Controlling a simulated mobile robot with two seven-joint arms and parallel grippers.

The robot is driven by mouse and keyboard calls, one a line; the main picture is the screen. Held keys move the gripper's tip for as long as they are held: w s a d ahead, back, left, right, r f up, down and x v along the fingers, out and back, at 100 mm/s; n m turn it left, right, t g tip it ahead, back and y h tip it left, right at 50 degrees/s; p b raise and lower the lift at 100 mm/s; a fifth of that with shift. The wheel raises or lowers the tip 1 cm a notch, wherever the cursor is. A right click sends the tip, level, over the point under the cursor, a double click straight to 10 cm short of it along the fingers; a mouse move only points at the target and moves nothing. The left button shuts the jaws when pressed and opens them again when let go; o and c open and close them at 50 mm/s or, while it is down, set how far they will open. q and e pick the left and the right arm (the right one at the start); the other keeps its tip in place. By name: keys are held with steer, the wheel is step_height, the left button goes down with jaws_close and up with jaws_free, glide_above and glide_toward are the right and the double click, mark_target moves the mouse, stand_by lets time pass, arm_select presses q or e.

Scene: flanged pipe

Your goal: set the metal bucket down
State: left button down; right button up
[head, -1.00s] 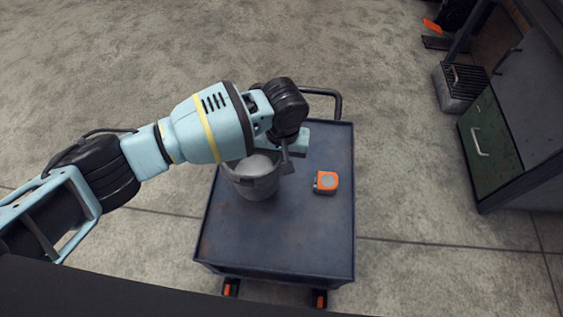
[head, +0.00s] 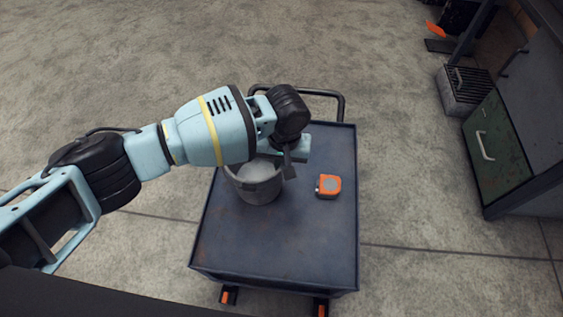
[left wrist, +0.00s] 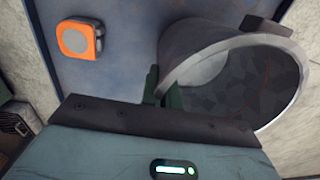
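The grey metal bucket (head: 257,184) is upright over the left middle of the dark blue cart top (head: 300,240). I cannot tell whether its base touches the cart top. My left gripper (head: 289,163) reaches in from the left above the bucket, at its right rim. In the left wrist view, the green fingertips (left wrist: 162,92) pinch the rim of the bucket (left wrist: 188,42), one on each side of its wall. The bucket's open mouth faces the wrist camera, and the inside looks empty. My right gripper is in neither view.
An orange and grey tape measure (head: 328,186) lies on the cart to the right of the bucket. The cart top's front part is clear. A black handle (head: 341,106) rises at the cart's far edge. A cabinet with a green drawer (head: 492,150) stands at the right.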

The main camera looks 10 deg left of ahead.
arm_select(q)
steer(key=c, duration=1.7)
jaws_free()
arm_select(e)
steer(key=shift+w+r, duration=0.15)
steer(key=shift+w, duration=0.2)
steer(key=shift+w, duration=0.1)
